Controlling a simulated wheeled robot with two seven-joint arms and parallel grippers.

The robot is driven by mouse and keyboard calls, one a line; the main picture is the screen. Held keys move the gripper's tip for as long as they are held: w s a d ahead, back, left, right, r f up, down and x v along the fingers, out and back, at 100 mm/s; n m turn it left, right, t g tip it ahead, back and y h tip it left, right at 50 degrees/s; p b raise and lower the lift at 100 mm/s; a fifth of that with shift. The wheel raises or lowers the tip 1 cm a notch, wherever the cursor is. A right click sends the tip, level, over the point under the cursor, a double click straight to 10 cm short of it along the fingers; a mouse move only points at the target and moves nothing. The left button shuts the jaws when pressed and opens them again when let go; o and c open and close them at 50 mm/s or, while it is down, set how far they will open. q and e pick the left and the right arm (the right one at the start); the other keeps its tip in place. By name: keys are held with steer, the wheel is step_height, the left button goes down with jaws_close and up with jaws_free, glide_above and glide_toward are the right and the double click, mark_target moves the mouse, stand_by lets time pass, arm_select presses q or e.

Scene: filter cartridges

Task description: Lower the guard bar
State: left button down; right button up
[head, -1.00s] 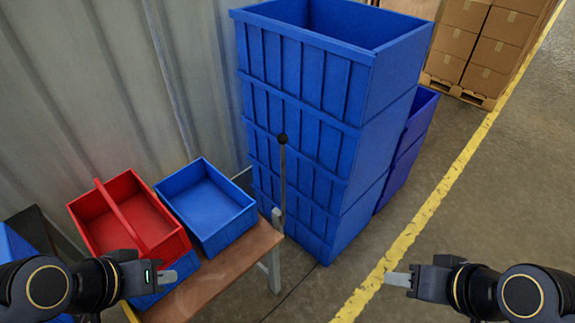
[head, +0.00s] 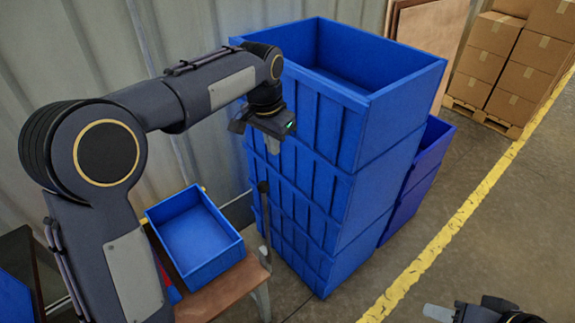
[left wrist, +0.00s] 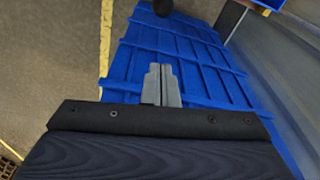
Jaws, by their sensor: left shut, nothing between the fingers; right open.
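The guard bar (head: 266,215) is a thin grey bar with a black ball knob (head: 263,187) on top. It stands upright at the right end of the wooden bench. My left gripper (head: 274,146) is shut and empty. It points down above the knob, in front of the blue crate stack, and appears apart from the knob. In the left wrist view the shut fingers (left wrist: 161,84) point toward the knob (left wrist: 162,8) at the top edge; the bar itself is not clear there. My right gripper (head: 438,313) is open at the bottom right, partly cut off.
A tall stack of blue crates (head: 330,165) stands close behind the bar. A blue tray (head: 196,237) sits on the wooden bench (head: 225,292). My left arm hides most of the red bin. Boxes (head: 492,60) on a pallet stand far right. The floor by the yellow line is clear.

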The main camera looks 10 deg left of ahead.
arm_select(q)
steer(key=shift+w+d, duration=0.45)
step_height(320, 180, down, 9)
steer(key=s+a+p, duration=0.1)
steer(key=s+p, duration=0.1)
steer(key=shift+a+f, duration=0.15)
steer(key=shift+a, duration=0.1)
stand_by(0.5)
